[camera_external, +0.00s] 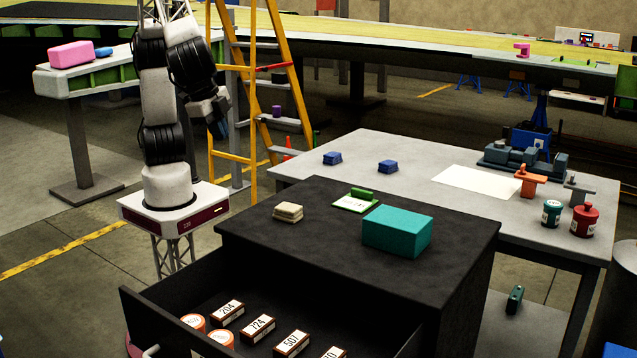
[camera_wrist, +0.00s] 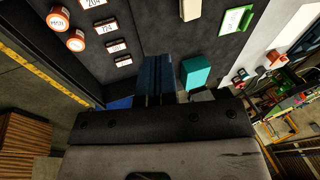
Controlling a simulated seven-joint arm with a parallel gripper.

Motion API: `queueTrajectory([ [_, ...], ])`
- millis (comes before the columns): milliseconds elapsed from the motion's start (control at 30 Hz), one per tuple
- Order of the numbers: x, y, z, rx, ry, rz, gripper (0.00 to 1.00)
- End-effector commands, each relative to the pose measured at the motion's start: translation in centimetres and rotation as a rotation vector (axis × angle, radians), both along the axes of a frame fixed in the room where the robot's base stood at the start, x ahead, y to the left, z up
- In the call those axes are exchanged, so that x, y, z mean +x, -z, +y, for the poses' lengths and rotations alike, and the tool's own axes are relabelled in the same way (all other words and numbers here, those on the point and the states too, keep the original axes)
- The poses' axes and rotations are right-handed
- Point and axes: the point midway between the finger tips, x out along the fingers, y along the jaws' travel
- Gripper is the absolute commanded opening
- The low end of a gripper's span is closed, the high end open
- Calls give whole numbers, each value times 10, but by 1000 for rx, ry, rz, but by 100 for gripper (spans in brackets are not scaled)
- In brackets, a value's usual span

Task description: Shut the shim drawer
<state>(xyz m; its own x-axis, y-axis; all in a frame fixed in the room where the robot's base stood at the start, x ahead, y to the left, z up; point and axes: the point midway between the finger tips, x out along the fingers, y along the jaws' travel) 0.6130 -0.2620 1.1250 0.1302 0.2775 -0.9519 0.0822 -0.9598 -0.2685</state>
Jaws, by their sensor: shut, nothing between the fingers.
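The shim drawer (camera_external: 136,312) stands pulled out of the black cabinet (camera_external: 455,262) at the lower left of the external view. Its handle (camera_external: 150,351) is partly cut off by the frame's bottom edge. The boxes (camera_wrist: 107,27) and jars (camera_wrist: 58,18) also show at the upper left in the wrist view. My gripper (camera_external: 218,126) is raised behind the cabinet, apart from the drawer. Its blue fingers (camera_wrist: 156,60) are together and empty.
A grey table (camera_external: 400,158) with tools and jars stands behind. A yellow ladder (camera_external: 276,80) stands behind my arm.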

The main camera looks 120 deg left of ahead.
Motion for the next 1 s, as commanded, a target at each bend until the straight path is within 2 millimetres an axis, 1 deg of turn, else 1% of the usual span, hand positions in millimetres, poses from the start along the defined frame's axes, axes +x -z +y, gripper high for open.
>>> queueTrajectory([
  [33,7,7,-15,11,2,-2,0],
  [167,22,20,-50,37,-4,-16,0],
  [200,26,25,-61,44,-5,-19,0],
  [367,41,44,-107,75,-11,-41,0],
  [500,51,63,-147,100,-14,-64,0],
  [567,54,71,-166,109,-15,-76,0],
  [700,59,94,-207,133,-17,-102,0],
  [867,61,121,-257,158,-19,-137,0],
  [1000,60,146,-300,176,-19,-171,0],
])
